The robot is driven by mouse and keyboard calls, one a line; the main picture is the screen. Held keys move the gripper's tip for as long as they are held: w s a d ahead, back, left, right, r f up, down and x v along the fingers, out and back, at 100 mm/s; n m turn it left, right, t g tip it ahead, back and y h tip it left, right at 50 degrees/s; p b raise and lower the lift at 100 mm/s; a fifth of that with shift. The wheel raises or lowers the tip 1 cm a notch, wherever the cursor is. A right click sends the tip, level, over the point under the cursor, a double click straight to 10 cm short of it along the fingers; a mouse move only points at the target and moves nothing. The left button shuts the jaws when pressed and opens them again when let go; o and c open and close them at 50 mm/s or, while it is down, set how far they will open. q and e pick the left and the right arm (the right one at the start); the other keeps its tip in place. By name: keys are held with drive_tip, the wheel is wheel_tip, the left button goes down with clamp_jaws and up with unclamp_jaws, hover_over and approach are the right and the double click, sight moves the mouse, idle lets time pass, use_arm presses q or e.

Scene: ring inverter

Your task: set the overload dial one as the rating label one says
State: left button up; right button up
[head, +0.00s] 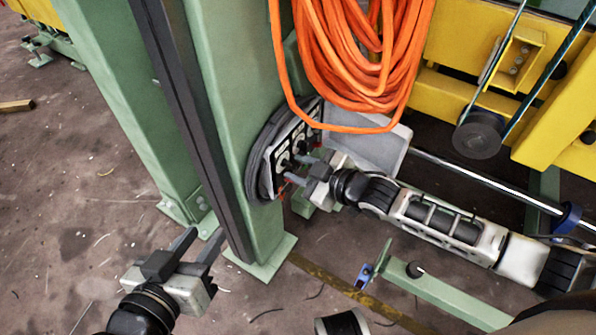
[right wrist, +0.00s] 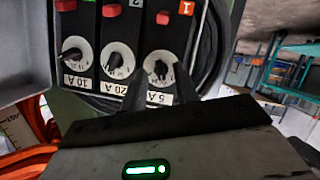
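The overload panel (head: 283,160) is on the green post in the head view. The dial by the orange "1" tag (right wrist: 186,8) is the rightmost, dial one (right wrist: 160,66). Its rating label (right wrist: 159,98) reads 5 A. The scale marks are too small to read. My right gripper (head: 297,168) is at the panel; its fingertips (right wrist: 158,84) stand apart on either side of dial one, and contact is unclear. My left gripper (head: 197,240) is open and empty, low left of the post.
The other dials (right wrist: 118,60) (right wrist: 78,50) carry 20 A and 10 A labels. Red switches (right wrist: 110,10) sit on the panel beyond the dials. An orange cable coil (head: 350,60) hangs close above the panel. Yellow machinery (head: 450,45) stands right. Floor at left is mostly clear.

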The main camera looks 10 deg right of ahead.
drive_tip(key=shift+w+a+f, duration=0.15)
drive_tip(key=shift+w+a, duration=0.1)
drive_tip(key=shift+w, duration=0.05)
clamp_jaws()
